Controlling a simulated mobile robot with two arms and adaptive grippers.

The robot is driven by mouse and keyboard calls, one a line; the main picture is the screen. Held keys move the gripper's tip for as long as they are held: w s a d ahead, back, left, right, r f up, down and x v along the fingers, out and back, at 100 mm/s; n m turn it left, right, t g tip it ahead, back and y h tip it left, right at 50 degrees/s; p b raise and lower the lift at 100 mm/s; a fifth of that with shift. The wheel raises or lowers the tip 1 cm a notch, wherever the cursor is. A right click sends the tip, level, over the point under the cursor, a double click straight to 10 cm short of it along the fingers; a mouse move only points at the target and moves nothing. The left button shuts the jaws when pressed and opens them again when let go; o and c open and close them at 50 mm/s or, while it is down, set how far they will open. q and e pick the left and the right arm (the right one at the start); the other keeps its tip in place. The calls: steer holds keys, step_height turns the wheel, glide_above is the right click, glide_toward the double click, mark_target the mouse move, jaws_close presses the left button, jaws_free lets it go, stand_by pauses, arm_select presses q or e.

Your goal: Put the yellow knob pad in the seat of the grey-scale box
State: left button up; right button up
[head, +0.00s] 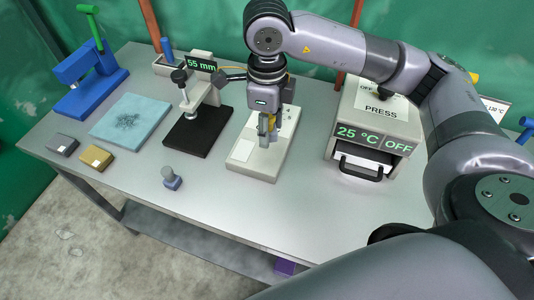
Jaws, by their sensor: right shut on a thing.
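My right gripper (267,133) points down over the pale grey-scale box (248,169) near the middle of the table. It is shut on a small yellow thing (263,125), which I take to be the yellow knob pad; the fingers hide most of it. Its lower end is at or just above the box's top; I cannot tell whether they touch. The seat is not clearly visible behind the gripper. A white label lies on the box's front left part. My left gripper is not in view.
A blue-grey knob piece (171,179) stands near the front edge. A dark grey block (62,144) and an ochre block (97,157) lie at left, near a blue pad (130,117). A gauge stand (198,132) is left of the box, a press (374,130) right.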

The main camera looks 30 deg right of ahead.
steer(key=m, duration=0.1)
steer(key=r+m, duration=0.1)
steer(key=m, duration=0.2)
steer(key=shift+w+d+r+m, duration=0.15)
steer(key=shift+w+r+m, duration=0.15)
steer(key=shift+w, duration=0.1)
steer(key=m, duration=0.2)
steer(key=r+m+p, duration=0.1)
steer(key=m, duration=0.1)
steer(key=r+m, duration=0.1)
steer(key=m, duration=0.1)
steer(key=shift+w+d, duration=0.2)
steer(key=shift+w, duration=0.2)
step_height(320, 180, up, 2)
steer(key=m+p, duration=0.1)
steer(key=m, duration=1.3)
glide_above(267, 158)
step_height(267, 158, down, 7)
step_height(267, 158, down, 7)
steer(key=shift+d+r+p, duration=0.1)
steer(key=shift+r+p, duration=0.05)
steer(key=shift+p, duration=0.95)
step_height(267, 158, down, 4)
steer(key=shift+f+p, duration=0.1)
steer(key=shift+p, duration=0.35)
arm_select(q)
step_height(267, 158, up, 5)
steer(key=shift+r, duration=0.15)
